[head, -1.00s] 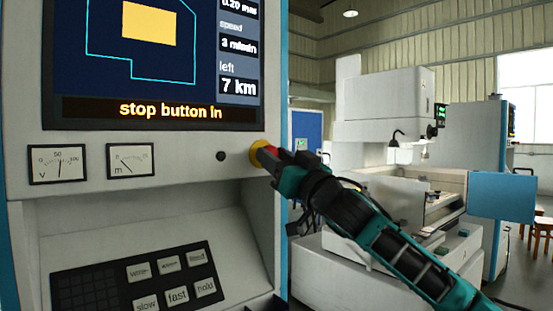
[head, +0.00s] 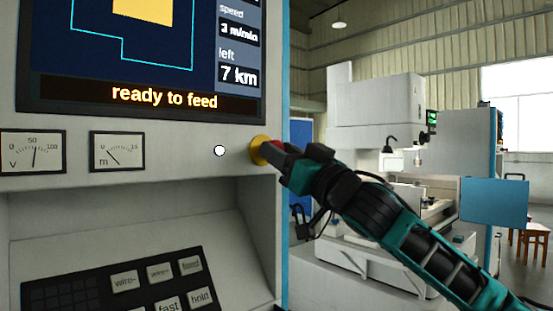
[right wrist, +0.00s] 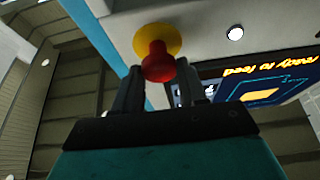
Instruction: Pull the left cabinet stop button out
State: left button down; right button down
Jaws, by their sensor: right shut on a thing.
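The stop button is a red mushroom head on a yellow collar (head: 259,150), on the right edge of the cabinet's front panel. The red head (right wrist: 158,64) shows clearly in the right wrist view, standing out from the collar. My right gripper (head: 279,152) is at the button, shut on the red head, its fingers on either side of it. The cabinet screen (head: 150,97) reads "ready to feed". A small round lamp (head: 219,151) left of the button is lit white. My left gripper is not in view.
Two dial gauges (head: 117,151) sit on the panel left of the lamp. A sloped keypad (head: 150,285) is recessed below. A white machine (head: 375,110) with a blue panel (head: 494,203) stands behind my right arm.

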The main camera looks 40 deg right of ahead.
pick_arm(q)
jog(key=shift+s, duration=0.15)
pick_arm(e)
jog(key=c, duration=1)
grip_release()
jog(key=shift+s, duration=0.1)
jog(key=shift+o, duration=0.9)
jog(key=shift+s+d, duration=0.1)
jog(key=shift+s, duration=0.1)
jog(key=shift+o, duration=0.6)
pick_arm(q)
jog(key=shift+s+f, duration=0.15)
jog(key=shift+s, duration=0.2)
pick_arm(e)
jog(key=shift+o, duration=0.3)
jog(key=shift+w, duration=0.1)
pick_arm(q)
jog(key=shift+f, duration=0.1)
pick_arm(e)
jog(key=shift+f, duration=0.1)
